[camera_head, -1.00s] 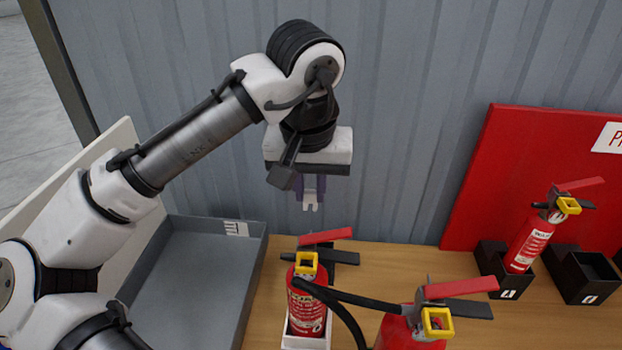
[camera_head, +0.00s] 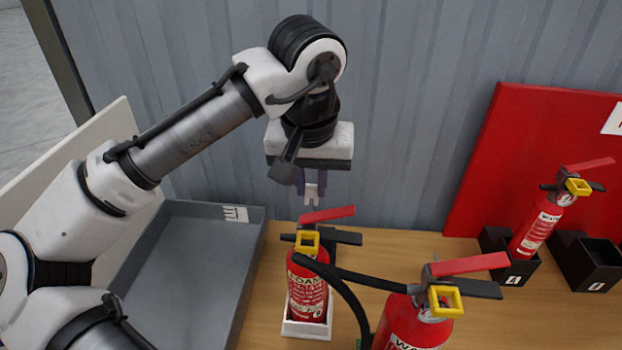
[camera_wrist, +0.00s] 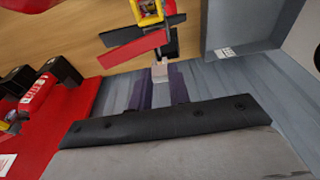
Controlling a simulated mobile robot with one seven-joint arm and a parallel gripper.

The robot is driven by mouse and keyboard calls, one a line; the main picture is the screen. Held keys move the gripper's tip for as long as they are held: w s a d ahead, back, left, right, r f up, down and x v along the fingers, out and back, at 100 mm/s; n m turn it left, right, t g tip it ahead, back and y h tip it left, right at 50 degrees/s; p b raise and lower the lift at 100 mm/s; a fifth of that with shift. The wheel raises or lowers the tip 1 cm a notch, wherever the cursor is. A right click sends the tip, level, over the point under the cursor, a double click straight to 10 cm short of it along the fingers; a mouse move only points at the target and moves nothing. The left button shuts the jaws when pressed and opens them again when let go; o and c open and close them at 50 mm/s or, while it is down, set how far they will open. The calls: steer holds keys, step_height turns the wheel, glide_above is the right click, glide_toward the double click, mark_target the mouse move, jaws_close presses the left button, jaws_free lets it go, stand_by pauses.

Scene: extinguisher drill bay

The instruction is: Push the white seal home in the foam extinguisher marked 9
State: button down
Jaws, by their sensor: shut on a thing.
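The foam extinguisher (camera_head: 308,290) is red with a partly readable FOAM label, a yellow piece near its top, a red lever and a black handle. It stands upright in a white holder (camera_head: 307,329); I cannot read a 9 on it. My gripper (camera_head: 311,183) has purple fingers and points down just above the extinguisher's lever. It is shut on a small white forked piece, the seal (camera_head: 311,194), which also shows in the wrist view (camera_wrist: 160,73) beside the red lever (camera_wrist: 137,51). A gap between seal and extinguisher top is hard to judge.
A water extinguisher (camera_head: 405,325) with a black hose stands in front. Another (camera_head: 538,228) stands in a black holder at right, next to an empty black holder (camera_head: 590,265). A grey tray (camera_head: 190,270) lies at left. A grey corrugated wall (camera_head: 420,120) rises behind.

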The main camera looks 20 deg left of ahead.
mark_target(311, 197)
steer(key=shift+f+b, duration=0.95)
steer(key=shift+f, duration=0.55)
steer(key=shift+s, duration=0.15)
steer(key=shift+p, duration=0.95)
stand_by(1.6)
steer(key=shift+f, duration=0.15)
stand_by(0.4)
steer(key=c, duration=1.2)
jaws_free()
steer(key=shift+c, duration=0.2)
step_height(311, 197, up, 14)
steer(key=s, duration=0.2)
steer(key=shift+s+d+f+b, duration=0.25)
steer(key=shift+s+d+b, duration=0.05)
steer(key=shift+b, duration=0.1)
